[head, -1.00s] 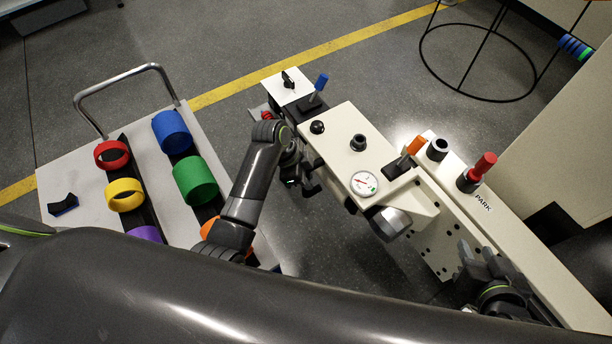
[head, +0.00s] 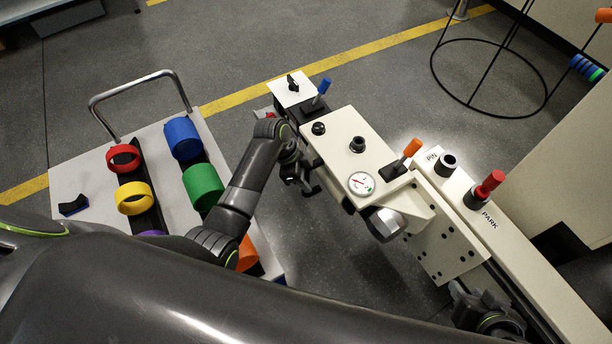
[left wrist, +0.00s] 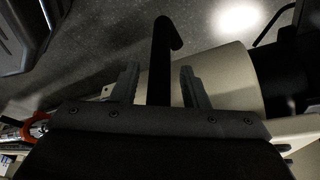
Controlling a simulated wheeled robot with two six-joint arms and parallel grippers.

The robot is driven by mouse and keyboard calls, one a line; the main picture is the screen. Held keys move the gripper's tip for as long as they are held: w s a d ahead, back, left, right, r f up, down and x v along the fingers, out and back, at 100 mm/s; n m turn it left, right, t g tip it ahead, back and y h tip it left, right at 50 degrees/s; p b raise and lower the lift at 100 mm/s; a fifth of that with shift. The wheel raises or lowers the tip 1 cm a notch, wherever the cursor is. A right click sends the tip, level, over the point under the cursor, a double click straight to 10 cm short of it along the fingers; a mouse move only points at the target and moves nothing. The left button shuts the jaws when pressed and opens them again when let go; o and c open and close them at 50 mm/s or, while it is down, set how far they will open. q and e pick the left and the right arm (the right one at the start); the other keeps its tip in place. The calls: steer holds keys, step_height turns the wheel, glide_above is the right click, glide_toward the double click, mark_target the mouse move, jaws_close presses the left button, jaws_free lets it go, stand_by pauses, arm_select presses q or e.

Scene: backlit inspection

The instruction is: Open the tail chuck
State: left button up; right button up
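A cream machine head (head: 335,140) carries a round gauge (head: 360,184), dark knobs, an orange-handled lever (head: 404,157) and a grey metal nose (head: 383,223). A blue-handled lever (head: 322,88) stands at its far end. No label shows which part is the tail chuck. My left gripper (head: 308,180) is low beside the head's left side. In the left wrist view its fingers (left wrist: 158,72) are apart, with a dark bent-tipped bar (left wrist: 161,50) between them and gaps on both sides. My right gripper (head: 476,295) is at lower right beside the machine bed, fingers apart, seemingly empty.
A red-handled lever (head: 488,184) stands on the long bed by the PARK label. A cart (head: 75,160) with coloured rings and cylinders is at left. A wire stand (head: 490,100) is at upper right.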

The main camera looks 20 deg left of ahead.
arm_select(q)
steer(key=shift+r, duration=0.1)
steer(key=shift+r, duration=0.2)
steer(key=shift+p+v, duration=0.6)
steer(key=shift+v, duration=0.55)
steer(key=p+v, duration=0.4)
steer(key=v, duration=1)
steer(key=shift+a+r+p, duration=0.2)
steer(key=shift+p, duration=0.2)
arm_select(e)
steer(key=s+f+g, duration=0.6)
steer(key=s+f, duration=0.1)
steer(key=f, duration=0.1)
steer(key=shift+s+d, duration=0.2)
steer(key=shift+d, duration=0.05)
arm_select(q)
steer(key=shift+s, duration=0.1)
